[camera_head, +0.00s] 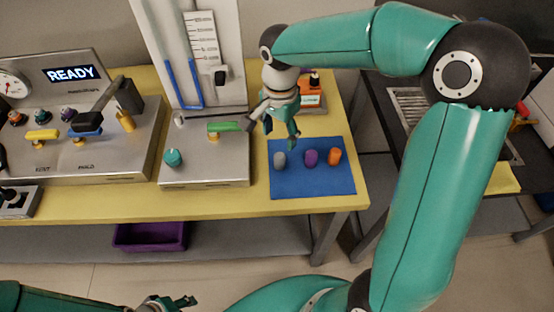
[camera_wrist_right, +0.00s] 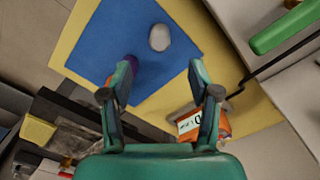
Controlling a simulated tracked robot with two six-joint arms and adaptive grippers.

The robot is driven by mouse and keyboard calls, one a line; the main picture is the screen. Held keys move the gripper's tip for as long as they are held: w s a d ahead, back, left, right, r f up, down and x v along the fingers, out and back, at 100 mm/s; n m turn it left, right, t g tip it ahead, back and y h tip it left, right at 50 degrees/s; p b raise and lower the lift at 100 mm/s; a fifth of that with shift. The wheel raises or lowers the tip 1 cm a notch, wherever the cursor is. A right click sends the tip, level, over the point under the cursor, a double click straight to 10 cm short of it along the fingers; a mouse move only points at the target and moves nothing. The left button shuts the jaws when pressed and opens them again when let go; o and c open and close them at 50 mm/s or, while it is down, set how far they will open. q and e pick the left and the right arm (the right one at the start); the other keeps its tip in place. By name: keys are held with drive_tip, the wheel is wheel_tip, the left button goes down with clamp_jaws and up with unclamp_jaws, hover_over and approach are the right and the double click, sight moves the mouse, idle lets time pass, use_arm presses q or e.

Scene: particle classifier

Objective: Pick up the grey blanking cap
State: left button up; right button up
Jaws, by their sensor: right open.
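The grey blanking cap (camera_head: 280,159) stands on the blue mat (camera_head: 312,187), at the left of a row with a purple cap (camera_head: 311,157) and an orange cap (camera_head: 335,156). My right gripper (camera_head: 291,140) is above the back left part of the mat, apart from the grey cap. In the right wrist view the grey cap (camera_wrist_right: 159,37) lies beyond the open, empty fingers (camera_wrist_right: 165,85). The purple cap (camera_wrist_right: 131,61) is partly hidden there by the left finger. My left gripper (camera_head: 180,302) is low at the bottom edge of the head view, away from the table.
A metal unit with a green handle (camera_head: 224,127) and a teal knob (camera_head: 173,157) stands left of the mat. An orange labelled box (camera_head: 312,95) is behind the mat. A panel reading READY (camera_head: 71,74) is at the left. A purple bin (camera_head: 150,236) sits below.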

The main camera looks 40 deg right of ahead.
sight(279, 154)
wheel_tip(279, 154, down, 9)
drive_tip(key=shift+w+f+p, duration=0.1)
drive_tip(key=shift+p, duration=0.25)
drive_tip(key=c, duration=1)
